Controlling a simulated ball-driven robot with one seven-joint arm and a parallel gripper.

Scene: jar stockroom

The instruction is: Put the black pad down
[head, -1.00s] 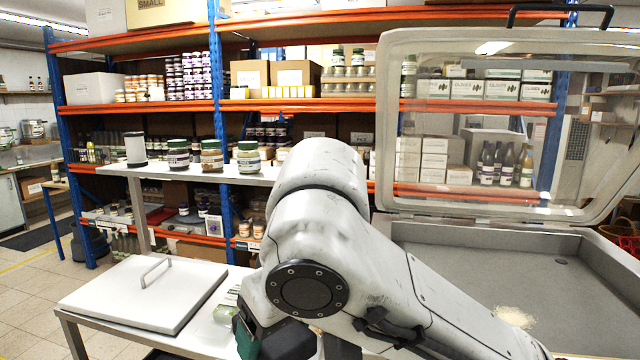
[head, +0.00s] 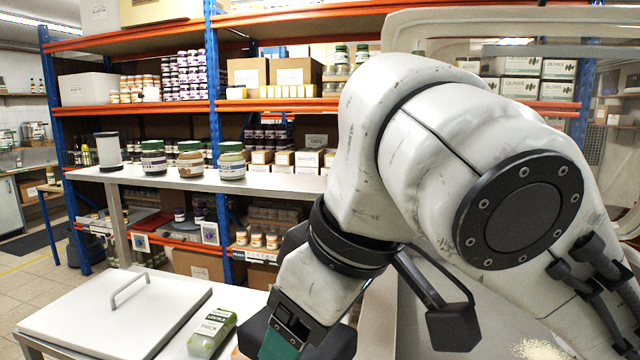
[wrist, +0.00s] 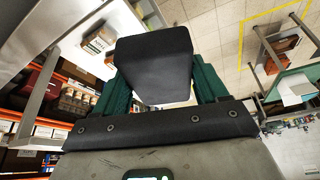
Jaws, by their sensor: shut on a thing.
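The black pad (wrist: 155,62) is held between the two green fingers of my gripper (wrist: 158,82) in the wrist view. It is a thick dark block with rounded corners, clear of the floor seen far beyond it. In the head view my gripper (head: 284,344) hangs at the bottom edge, right of a green-labelled packet. Dark parts of the pad (head: 254,332) show beside the near green finger; its lower part is cut off by the frame. The gripper is shut on the pad.
A light table carries a white lid (head: 70,322) with a handle and a lentils packet (head: 213,331). Behind stands a narrow shelf (head: 272,184) with jars (head: 232,161). A clear-lidded chamber at the right is mostly hidden by my arm. Racks fill the back.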

